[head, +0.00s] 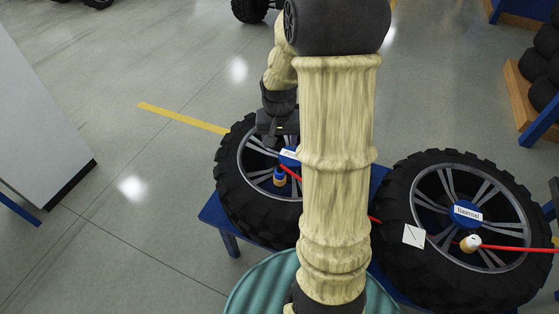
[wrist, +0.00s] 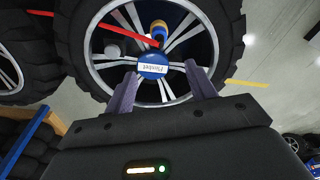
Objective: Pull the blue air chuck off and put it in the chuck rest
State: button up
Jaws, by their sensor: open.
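The blue air chuck (head: 279,178) is on the left wheel (head: 226,178), low on its face, with a tan band and a red hose. In the wrist view the chuck (wrist: 158,38) shows beyond the blue labelled hub cap (wrist: 152,66). My gripper (wrist: 160,72) is open and empty, its two fingers apart on either side of the hub cap and short of the chuck. In the head view my gripper (head: 277,137) is at the upper part of the left wheel, partly behind my arm. I cannot make out the chuck rest for certain.
A right wheel (head: 395,215) has a blue hub cap (head: 466,212) and a white-and-tan chuck (head: 470,243) on a red hose (head: 515,248). A white card (head: 413,236) is at its left side. A blue stand (head: 213,212) is under the wheels. A pale round knob (wrist: 112,50) shows in the wrist view.

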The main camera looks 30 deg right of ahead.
aim_at(280, 164)
jog(key=f, duration=0.5)
jog(key=w+f+b, duration=0.1)
jog(key=f, duration=0.4)
jog(key=w+d+f, duration=0.1)
jog(key=f, duration=0.4)
jog(key=shift+f+b, duration=0.15)
jog(key=shift+b, duration=0.15)
jog(key=shift+d, duration=0.1)
grip_shut()
jog(key=shift+r+p, duration=0.6)
jog(key=shift+r, duration=0.05)
